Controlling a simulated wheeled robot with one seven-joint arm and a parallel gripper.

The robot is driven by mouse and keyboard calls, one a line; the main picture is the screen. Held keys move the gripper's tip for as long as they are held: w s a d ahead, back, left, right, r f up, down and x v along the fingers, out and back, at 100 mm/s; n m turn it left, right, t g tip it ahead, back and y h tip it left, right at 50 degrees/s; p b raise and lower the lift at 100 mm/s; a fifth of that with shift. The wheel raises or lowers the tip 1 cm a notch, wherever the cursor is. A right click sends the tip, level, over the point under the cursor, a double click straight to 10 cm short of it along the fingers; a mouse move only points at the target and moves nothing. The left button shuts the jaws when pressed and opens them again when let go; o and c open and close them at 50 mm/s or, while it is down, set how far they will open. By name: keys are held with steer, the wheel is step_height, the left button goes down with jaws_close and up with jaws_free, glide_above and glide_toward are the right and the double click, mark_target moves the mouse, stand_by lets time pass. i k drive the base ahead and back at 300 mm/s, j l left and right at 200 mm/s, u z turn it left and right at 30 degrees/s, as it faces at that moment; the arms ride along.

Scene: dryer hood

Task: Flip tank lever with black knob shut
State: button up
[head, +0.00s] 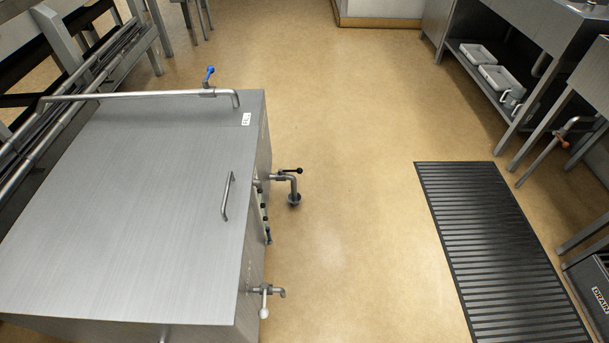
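The tank lever with the black knob (291,171) sits on a pipe outlet on the right side of the steel tank (130,210). Its handle points right, roughly level, above a bent pipe (294,190) that turns down. A lever with a white knob (264,308) hangs down from a spout nearer to me on the same side. My gripper is not in view.
Open tan floor (340,230) lies right of the tank. A dark slatted floor grate (500,250) is farther right. Steel tables (515,50) with trays (500,77) on a low shelf line the right side. A bar handle (226,196) stands on the tank top.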

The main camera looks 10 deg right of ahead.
mark_target(299, 170)
steer(key=i+l+u, duration=0.15)
steer(key=i+u, duration=0.15)
steer(key=u, duration=0.15)
steer(key=i+l+u, duration=0.25)
steer(key=u, duration=0.2)
steer(key=i+l+u, duration=0.1)
steer(key=i+l, duration=0.3)
steer(key=l, duration=0.25)
steer(key=i+l+u, duration=0.15)
steer(key=l, duration=0.15)
steer(key=i+l+u, duration=0.1)
steer(key=l, duration=0.25)
steer(key=i+l, duration=0.35)
steer(key=l, duration=0.2)
steer(key=i+l, duration=0.15)
steer(key=l, duration=0.15)
steer(key=i+l, duration=0.1)
steer(key=l, duration=0.15)
steer(key=u, duration=0.05)
